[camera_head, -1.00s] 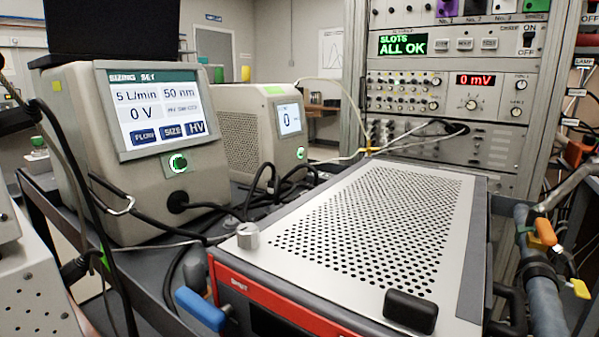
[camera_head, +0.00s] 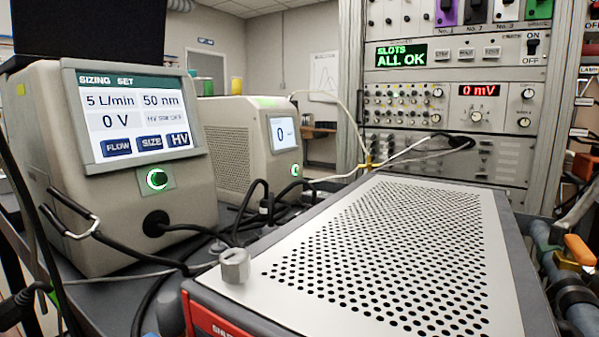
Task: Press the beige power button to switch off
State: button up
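A beige instrument (camera_head: 110,225) with a tilted touchscreen (camera_head: 138,117) stands at the left. Below its screen is a round power button (camera_head: 157,179) with a lit green ring. A second beige unit (camera_head: 232,150) behind it has a small screen reading 0 and a smaller green-lit round button (camera_head: 294,169). No button with a beige face is clearly visible; both lit buttons are on beige housings. The first screen is on and reads 5 L/min, 50 nm and 0 V. My gripper is not in view.
A perforated metal-topped box (camera_head: 390,250) with a silver knob (camera_head: 234,265) fills the lower right foreground. Black cables (camera_head: 245,215) loop in front of the beige units. An equipment rack (camera_head: 450,110) stands behind, with an ON/OFF switch (camera_head: 532,46). Pipes with an orange handle (camera_head: 579,250) are at right.

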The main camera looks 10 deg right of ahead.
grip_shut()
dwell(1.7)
